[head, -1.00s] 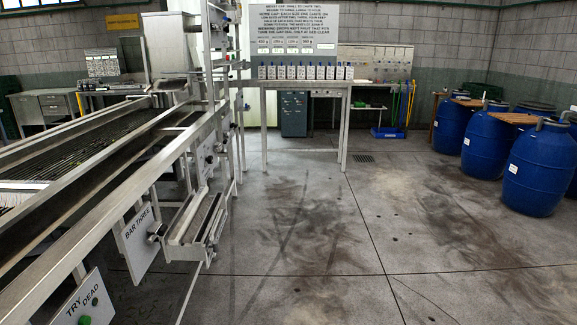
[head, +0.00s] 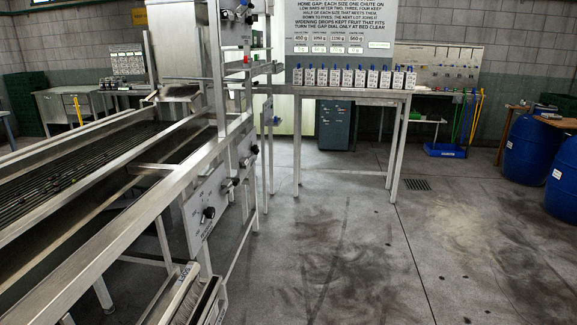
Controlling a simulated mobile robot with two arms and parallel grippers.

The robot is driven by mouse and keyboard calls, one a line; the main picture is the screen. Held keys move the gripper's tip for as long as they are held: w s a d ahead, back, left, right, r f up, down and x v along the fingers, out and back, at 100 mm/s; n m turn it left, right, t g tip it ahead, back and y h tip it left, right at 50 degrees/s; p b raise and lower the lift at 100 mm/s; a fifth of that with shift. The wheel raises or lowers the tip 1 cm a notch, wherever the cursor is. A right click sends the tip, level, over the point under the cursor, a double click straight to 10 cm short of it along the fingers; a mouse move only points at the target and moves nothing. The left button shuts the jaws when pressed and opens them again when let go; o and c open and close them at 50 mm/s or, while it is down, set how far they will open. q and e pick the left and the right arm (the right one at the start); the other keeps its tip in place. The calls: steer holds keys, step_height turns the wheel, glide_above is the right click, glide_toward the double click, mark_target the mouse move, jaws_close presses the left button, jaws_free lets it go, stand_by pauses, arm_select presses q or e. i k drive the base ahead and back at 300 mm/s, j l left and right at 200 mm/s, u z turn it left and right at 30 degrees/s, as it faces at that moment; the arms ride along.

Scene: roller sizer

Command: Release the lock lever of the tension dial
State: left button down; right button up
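The roller sizer's long metal frame (head: 110,215) fills the left side of the head view. The lettering on these panels is too small to read, so I cannot tell which is the tension dial. I cannot make out its lock lever. Neither of my grippers is in view.
A tray-like chute (head: 190,300) juts out at the bottom. A table (head: 345,90) with several small labelled boxes stands ahead under a sign (head: 338,28). Blue barrels (head: 530,150) stand at right. The floor (head: 330,250) between is clear.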

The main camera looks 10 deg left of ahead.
mark_target(236, 183)
steer(key=i, duration=1.15)
steer(key=i+l+u, duration=0.1)
steer(key=i, duration=1.1)
